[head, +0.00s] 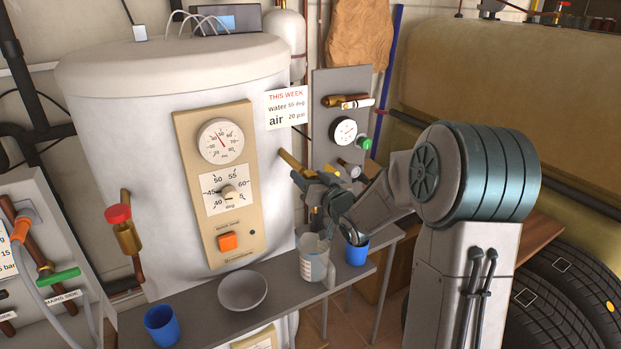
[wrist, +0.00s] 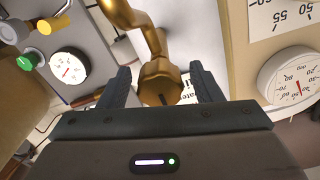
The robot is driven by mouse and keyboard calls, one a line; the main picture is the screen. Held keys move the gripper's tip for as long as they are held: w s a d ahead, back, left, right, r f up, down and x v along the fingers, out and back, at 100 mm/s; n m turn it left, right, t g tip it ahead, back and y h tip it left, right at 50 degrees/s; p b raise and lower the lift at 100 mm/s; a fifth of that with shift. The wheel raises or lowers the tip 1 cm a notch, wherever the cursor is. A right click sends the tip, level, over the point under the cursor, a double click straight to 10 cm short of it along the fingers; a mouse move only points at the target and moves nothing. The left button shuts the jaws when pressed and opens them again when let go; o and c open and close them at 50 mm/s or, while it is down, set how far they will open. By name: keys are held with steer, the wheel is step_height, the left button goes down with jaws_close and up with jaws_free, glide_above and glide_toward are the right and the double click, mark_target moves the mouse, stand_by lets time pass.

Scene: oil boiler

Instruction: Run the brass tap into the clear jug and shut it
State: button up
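The brass tap (wrist: 160,80) is in the middle of the wrist view, its round knob facing the camera with a dark mark on it. In the head view its brass pipe (head: 288,159) comes out of the right side of the white boiler. My gripper (wrist: 162,84) is open, with one finger on each side of the knob and a small gap showing on both sides. In the head view my gripper (head: 318,186) hides most of the tap. The clear jug (head: 314,262) stands upright on the grey shelf below my gripper. I cannot tell its water level.
The grey shelf (head: 190,318) also holds a grey bowl (head: 243,291), a blue cup (head: 161,326) at left and another blue cup (head: 357,252) right of the jug. A gauge panel (head: 327,90) stands behind my gripper. A red-topped valve (head: 120,225) is on the boiler's left.

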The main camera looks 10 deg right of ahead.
steer(key=b+v, duration=0.1)
steer(key=v, duration=1.3)
steer(key=shift+w, duration=0.1)
steer(key=s+a+f+g+h+p, duration=0.1)
steer(key=s+a+f+g+h, duration=0.1)
steer(key=s+g, duration=0.5)
steer(key=s+a+f+g+h, duration=0.2)
steer(key=s+g, duration=0.5)
steer(key=s, duration=0.9)
steer(key=shift+a+m+h+p, duration=0.25)
steer(key=shift+m+h+p, duration=0.1)
steer(key=shift+h, duration=0.45)
